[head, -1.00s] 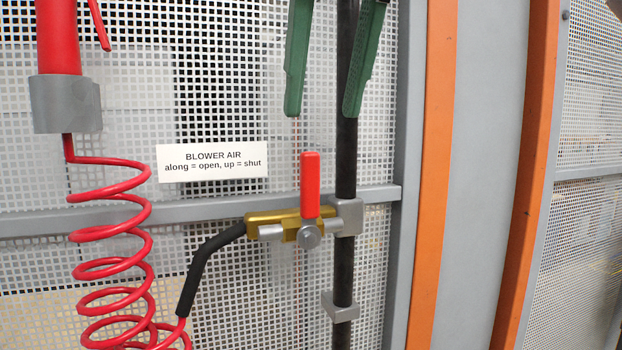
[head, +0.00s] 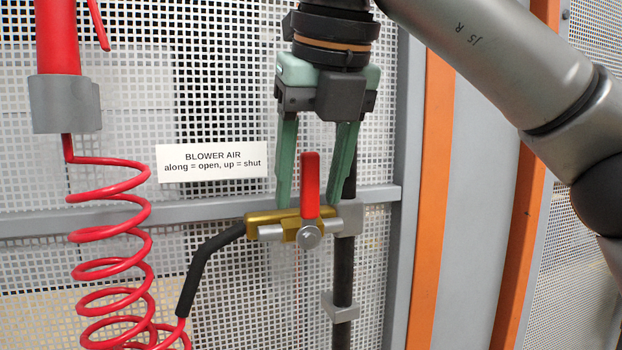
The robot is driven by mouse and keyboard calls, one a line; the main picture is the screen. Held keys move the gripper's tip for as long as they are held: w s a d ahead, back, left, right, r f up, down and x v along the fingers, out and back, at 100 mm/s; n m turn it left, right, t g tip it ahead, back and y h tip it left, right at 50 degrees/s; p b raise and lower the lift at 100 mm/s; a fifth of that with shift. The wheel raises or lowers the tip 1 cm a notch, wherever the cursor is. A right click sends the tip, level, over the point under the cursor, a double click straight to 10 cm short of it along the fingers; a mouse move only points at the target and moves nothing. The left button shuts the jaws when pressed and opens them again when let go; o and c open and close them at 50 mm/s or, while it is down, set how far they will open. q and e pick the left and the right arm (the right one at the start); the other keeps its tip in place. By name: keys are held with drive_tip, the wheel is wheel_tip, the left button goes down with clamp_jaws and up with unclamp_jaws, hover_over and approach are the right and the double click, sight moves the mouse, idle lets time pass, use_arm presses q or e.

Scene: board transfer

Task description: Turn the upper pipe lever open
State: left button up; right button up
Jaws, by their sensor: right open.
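A red lever (head: 311,186) stands straight up on a brass valve (head: 263,220) in the middle of the head view. The label (head: 212,162) reads "BLOWER AIR, along = open, up = shut". My right gripper (head: 309,203) points down from above with its two green fingers open. One finger is left of the lever and the other is right of it, with gaps on both sides in the picture. I cannot tell whether the fingers are at the same depth as the lever. My left gripper is not in view.
A black vertical pipe (head: 343,270) runs beside the valve, held by grey clamps. A black hose (head: 206,262) bends down to the left. A red coiled hose (head: 110,240) hangs at the left from a grey holder (head: 64,103). A perforated panel with a grey rail (head: 120,215) lies behind.

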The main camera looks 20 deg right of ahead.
clamp_jaws()
idle(0.4)
idle(1.0)
